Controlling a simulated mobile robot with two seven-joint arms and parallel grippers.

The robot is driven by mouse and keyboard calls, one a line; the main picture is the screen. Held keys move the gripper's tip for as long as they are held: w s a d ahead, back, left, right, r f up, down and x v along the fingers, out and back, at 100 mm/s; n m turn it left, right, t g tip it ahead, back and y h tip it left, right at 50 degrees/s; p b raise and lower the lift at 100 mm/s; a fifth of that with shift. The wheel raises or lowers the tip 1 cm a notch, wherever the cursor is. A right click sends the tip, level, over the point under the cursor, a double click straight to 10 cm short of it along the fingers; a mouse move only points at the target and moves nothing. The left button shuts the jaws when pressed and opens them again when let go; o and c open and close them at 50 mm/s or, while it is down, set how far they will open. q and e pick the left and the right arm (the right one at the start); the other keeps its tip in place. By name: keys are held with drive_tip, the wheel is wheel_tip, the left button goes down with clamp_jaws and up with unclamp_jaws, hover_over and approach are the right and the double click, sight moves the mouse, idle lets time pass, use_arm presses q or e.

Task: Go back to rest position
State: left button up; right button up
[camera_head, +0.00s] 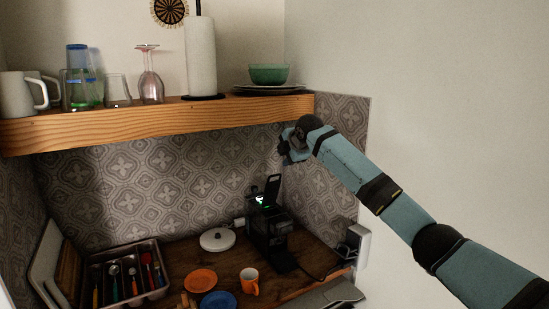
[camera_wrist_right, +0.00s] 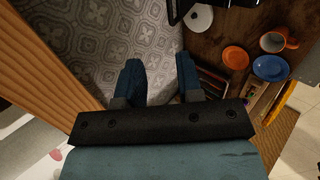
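My right arm comes in from the right in the head view, and its blue and black right gripper (camera_head: 290,148) is raised just below the shelf's right end, above the coffee machine. In the right wrist view the two blue fingers of this gripper (camera_wrist_right: 160,76) stand apart with nothing held between them. Only the patterned wall shows in the gap. My left gripper is in neither view.
A wooden shelf (camera_head: 150,125) holding mugs, glasses, a paper roll (camera_head: 201,60) and a green bowl (camera_head: 269,74) is close to the gripper. Below are a black coffee machine (camera_head: 268,228), an orange mug (camera_head: 249,282), plates and a cutlery tray (camera_head: 160,292). The right wall is bare.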

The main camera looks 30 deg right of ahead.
drive_tip(key=s+a+f+m+y, duration=0.1)
drive_tip(key=a+f, duration=0.2)
drive_tip(key=f, duration=0.3)
drive_tip(key=s+a+f, duration=0.2)
drive_tip(key=a+f, duration=0.1)
drive_tip(key=f, duration=0.4)
drive_tip(key=s+a+f+m+y, duration=0.1)
drive_tip(key=a+f, duration=0.3)
drive_tip(key=f, duration=0.2)
drive_tip(key=s+a+f+m+y+p, duration=0.1)
drive_tip(key=s+a+f+m, duration=0.1)
drive_tip(key=s+a+f, duration=0.35)
drive_tip(key=s+a+f+m+p, duration=0.1)
drive_tip(key=s+a+f, duration=0.2)
drive_tip(key=s+f, duration=0.55)
drive_tip(key=s+a+f+m, duration=0.1)
drive_tip(key=s+f+m, duration=0.2)
drive_tip(key=s, duration=0.8)
drive_tip(key=s+a+f+m+t+p, duration=0.1)
drive_tip(key=s+f+m, duration=0.3)
drive_tip(key=s, duration=0.7)
drive_tip(key=s+a+f+m, duration=0.2)
drive_tip(key=s+f+m, duration=0.1)
drive_tip(key=s, duration=0.9)
drive_tip(key=shift+a+f+m+p, duration=0.3)
drive_tip(key=shift+f+m, duration=0.1)
drive_tip(key=shift+f, duration=0.3)
drive_tip(key=shift+s, duration=0.1)
